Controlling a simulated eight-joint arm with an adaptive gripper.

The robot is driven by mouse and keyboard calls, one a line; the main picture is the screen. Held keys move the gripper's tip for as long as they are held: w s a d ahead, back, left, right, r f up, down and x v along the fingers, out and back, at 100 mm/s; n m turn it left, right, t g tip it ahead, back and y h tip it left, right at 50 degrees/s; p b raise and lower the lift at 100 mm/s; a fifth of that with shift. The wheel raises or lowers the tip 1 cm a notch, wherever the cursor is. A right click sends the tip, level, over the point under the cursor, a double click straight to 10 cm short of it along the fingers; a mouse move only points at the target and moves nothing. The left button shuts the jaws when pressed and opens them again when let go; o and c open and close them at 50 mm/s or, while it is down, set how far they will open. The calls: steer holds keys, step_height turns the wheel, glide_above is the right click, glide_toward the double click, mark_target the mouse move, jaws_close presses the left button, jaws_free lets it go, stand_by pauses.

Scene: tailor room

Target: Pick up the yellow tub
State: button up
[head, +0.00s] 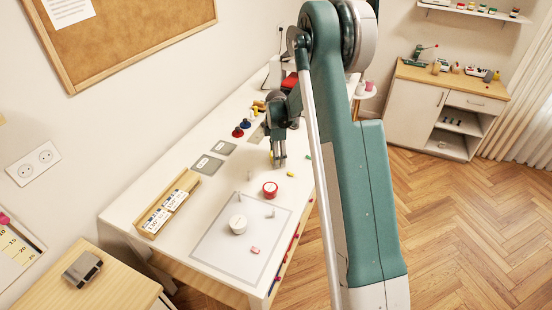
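My gripper (279,163) points down over the white table, beyond the red-topped round tub. A small yellow thing (271,155) shows at the left edge of its fingers, mostly hidden; it may be the yellow tub. I cannot tell whether the fingers touch it or are beside it. The fingers are too small in the picture to tell whether they are open or shut.
On the table (180,184) are a red round tub (270,189), a white round tub (238,225), a pink block (255,250), small grey pegs, two grey cards (207,164) and a wooden rack (168,205). Red and blue knobbed things (245,124) stand farther back.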

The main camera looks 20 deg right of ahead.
stand_by(0.5)
steer(key=c, duration=1)
steer(key=shift+r, duration=0.15)
steer(key=shift+r, duration=4.9)
